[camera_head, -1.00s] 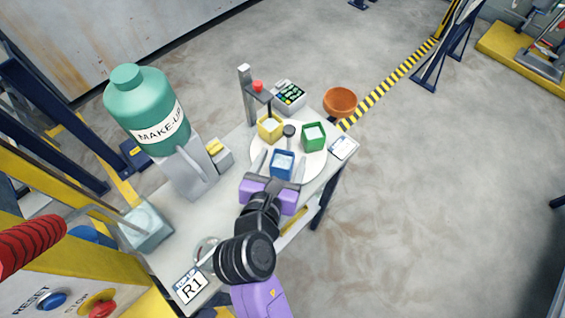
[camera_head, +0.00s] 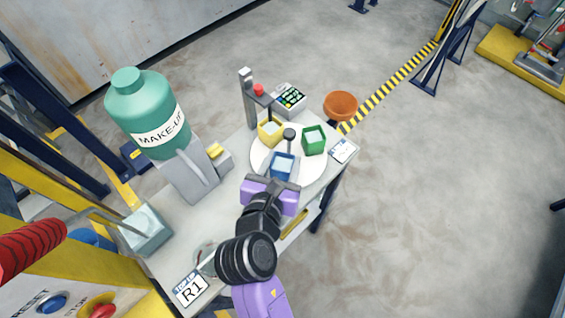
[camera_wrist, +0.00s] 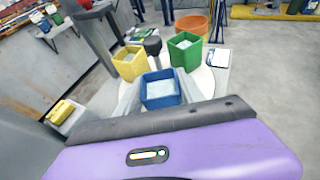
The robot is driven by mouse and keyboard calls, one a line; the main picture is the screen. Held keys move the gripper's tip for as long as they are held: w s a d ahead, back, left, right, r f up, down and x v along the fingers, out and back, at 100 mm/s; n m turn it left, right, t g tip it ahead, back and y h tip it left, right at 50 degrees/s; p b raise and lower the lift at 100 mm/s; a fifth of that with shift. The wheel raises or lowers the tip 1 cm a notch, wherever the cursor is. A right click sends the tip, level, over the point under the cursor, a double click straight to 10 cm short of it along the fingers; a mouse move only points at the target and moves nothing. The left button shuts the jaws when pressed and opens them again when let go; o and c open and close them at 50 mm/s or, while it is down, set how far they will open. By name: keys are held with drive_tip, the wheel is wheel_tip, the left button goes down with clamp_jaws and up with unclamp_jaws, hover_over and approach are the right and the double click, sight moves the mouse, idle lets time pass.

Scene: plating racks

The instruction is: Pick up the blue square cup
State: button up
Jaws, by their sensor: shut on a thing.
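The blue square cup (camera_head: 282,167) stands at the near side of a round white plate (camera_head: 262,146) on the table. Pale contents show in its open top. My purple gripper (camera_head: 283,172) is shut on it, with the cup between its fingers. In the wrist view the blue cup (camera_wrist: 160,90) sits just past the gripper body (camera_wrist: 162,97), upright, a finger on either side. Its lower part is hidden by the gripper. I cannot tell whether it is clear of the plate.
On the plate stand a yellow cup (camera_head: 270,131), a green cup (camera_head: 314,141) and a dark knob (camera_head: 289,133). A post with a red button (camera_head: 259,89) rises behind. A large green bottle (camera_head: 147,115) is left. An orange bowl (camera_head: 340,105) is beyond the table.

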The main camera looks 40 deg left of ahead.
wheel_tip(320, 180, up, 20)
drive_tip(key=shift+p, duration=0.45)
drive_tip(key=shift+f, duration=0.15)
idle(0.6)
